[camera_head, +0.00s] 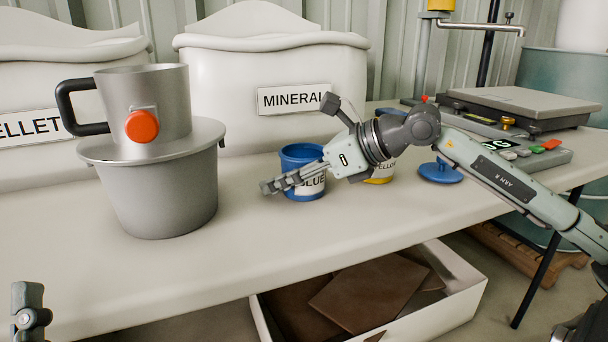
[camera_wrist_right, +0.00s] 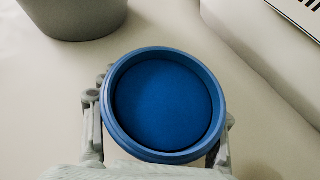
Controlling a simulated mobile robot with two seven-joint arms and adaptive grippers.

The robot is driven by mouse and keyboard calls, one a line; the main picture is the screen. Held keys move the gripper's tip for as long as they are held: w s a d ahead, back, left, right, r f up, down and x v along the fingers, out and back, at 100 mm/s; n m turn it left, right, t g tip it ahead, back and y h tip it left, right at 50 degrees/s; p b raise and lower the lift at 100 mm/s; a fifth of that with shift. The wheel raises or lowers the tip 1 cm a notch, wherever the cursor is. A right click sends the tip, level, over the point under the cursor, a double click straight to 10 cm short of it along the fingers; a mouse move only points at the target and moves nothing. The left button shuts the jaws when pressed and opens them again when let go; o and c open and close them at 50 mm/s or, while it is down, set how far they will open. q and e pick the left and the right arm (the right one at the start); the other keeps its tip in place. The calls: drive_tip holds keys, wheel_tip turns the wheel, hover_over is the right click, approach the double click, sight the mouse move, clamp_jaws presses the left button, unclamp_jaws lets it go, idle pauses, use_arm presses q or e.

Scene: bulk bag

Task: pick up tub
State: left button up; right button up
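A blue tub (camera_head: 303,158) labelled BLUE stands upright on the table in the head view. The right wrist view looks into its round mouth (camera_wrist_right: 164,105), with a plain blue inside. My right gripper (camera_head: 293,180) has its fingers on both sides of the tub; one finger crosses the label. In the right wrist view the gripper (camera_wrist_right: 160,135) straddles the tub, and the rim hides whether the fingers press on it. A second tub (camera_head: 378,178), with a yellow band, stands behind my right wrist, mostly hidden. Part of my left gripper (camera_head: 29,312) shows at the lower left edge.
A grey bucket (camera_head: 160,200) bearing a metal jug (camera_head: 150,95) stands left of the blue tub. PELLET and MINERAL bags (camera_head: 270,75) stand behind. A blue lid (camera_head: 440,173) and scale (camera_head: 520,105) are at the right. The front tabletop (camera_head: 250,250) is clear.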

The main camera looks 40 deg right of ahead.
sight(285, 152)
drive_tip(key=c, duration=0.8)
drive_tip(key=shift+r, duration=0.1)
drive_tip(key=shift+c, duration=0.2)
drive_tip(key=shift+r, duration=0.55)
wheel_tip(285, 152, up, 3)
drive_tip(key=shift+f+p, duration=0.15)
drive_tip(key=shift+p, duration=0.25)
use_arm(q)
drive_tip(key=shift+w+d+f+g+y+p, duration=0.1)
drive_tip(key=shift+w+d+f+g+p, duration=0.25)
drive_tip(key=shift+f+g, duration=0.4)
drive_tip(key=shift+w+d+f+g+y+p, duration=0.1)
drive_tip(key=shift+w+d+f+g+p, duration=0.25)
drive_tip(key=shift+f+g, duration=0.35)
drive_tip(key=shift+w+d+f+g+y+p, duration=0.1)
drive_tip(key=shift+w+d+f+g+p, duration=0.1)
drive_tip(key=shift+w+f+g, duration=0.4)
use_arm(e)
drive_tip(key=shift+s+a+r, duration=1.15)
drive_tip(key=shift+a+r, duration=0.05)
drive_tip(key=shift+a, duration=0.35)
drive_tip(key=shift+s+a+r, duration=1.15)
drive_tip(key=shift+s+a, duration=0.05)
drive_tip(key=shift+a, duration=0.35)
drive_tip(key=shift+s+a+r, duration=1.15)
drive_tip(key=shift+a+r, duration=0.05)
drive_tip(key=shift+a, duration=0.35)
use_arm(q)
drive_tip(key=shift+s+f, duration=0.15)
drive_tip(key=shift+s, duration=0.05)
